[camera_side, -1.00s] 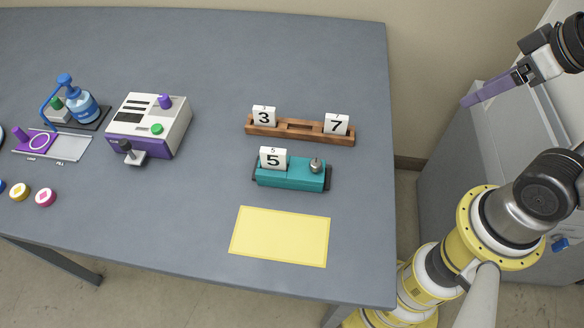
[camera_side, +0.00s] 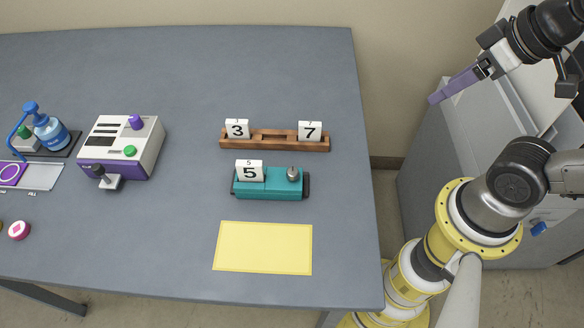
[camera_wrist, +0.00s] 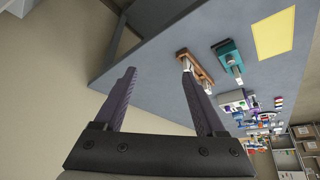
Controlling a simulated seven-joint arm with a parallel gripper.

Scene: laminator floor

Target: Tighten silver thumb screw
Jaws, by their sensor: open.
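The silver thumb screw (camera_side: 292,174) stands on the right end of the teal block (camera_side: 285,188) on the grey table. A white tile marked 5 (camera_side: 250,172) sits in the block's left part. In the wrist view the teal block (camera_wrist: 227,55) is small and far off, and I cannot make out the screw clearly. My gripper (camera_side: 436,98) is in the air to the right of the table, well away from the block. In the wrist view its two purple fingers (camera_wrist: 158,75) are spread apart with nothing between them.
A wooden rack (camera_side: 275,140) with tiles 3 and 7 stands behind the teal block. A yellow mat (camera_side: 263,247) lies in front of it. A purple-and-white machine (camera_side: 122,147) and a blue bottle (camera_side: 51,133) stand to the left. A grey cabinet (camera_side: 428,160) is beyond the table's right edge.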

